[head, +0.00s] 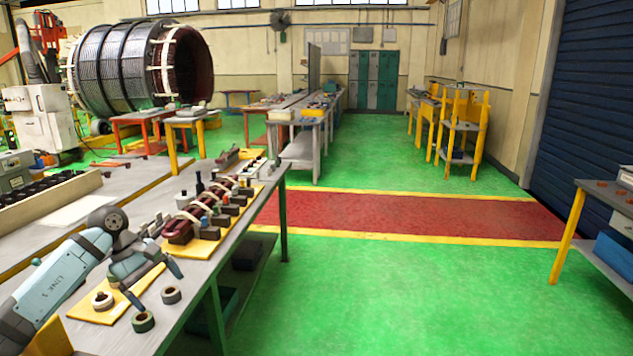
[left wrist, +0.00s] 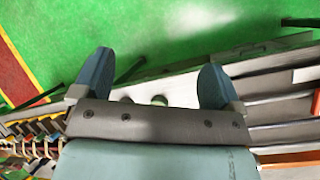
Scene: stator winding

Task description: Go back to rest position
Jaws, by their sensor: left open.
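My left gripper (head: 153,283) is over the near workbench (head: 225,262), at the end of my left arm coming in from the lower left. In the left wrist view its two blue-grey fingers (left wrist: 155,82) stand wide apart with nothing held between them. Beyond them show the bench edge and the green floor. In the head view a yellow board (head: 90,313) with a white tape roll (head: 102,301) lies below the gripper. A grey roll (head: 171,295) and a green-edged roll (head: 143,321) lie close by. My right gripper is in neither view.
A dark red coil with pale bands (head: 183,225) sits on a yellow board with blocks, farther along the bench. Small bottles (head: 200,186) stand beside it. Green floor (head: 400,290) and a red walkway (head: 410,215) are clear to the right. Another bench (head: 606,200) stands at the right edge.

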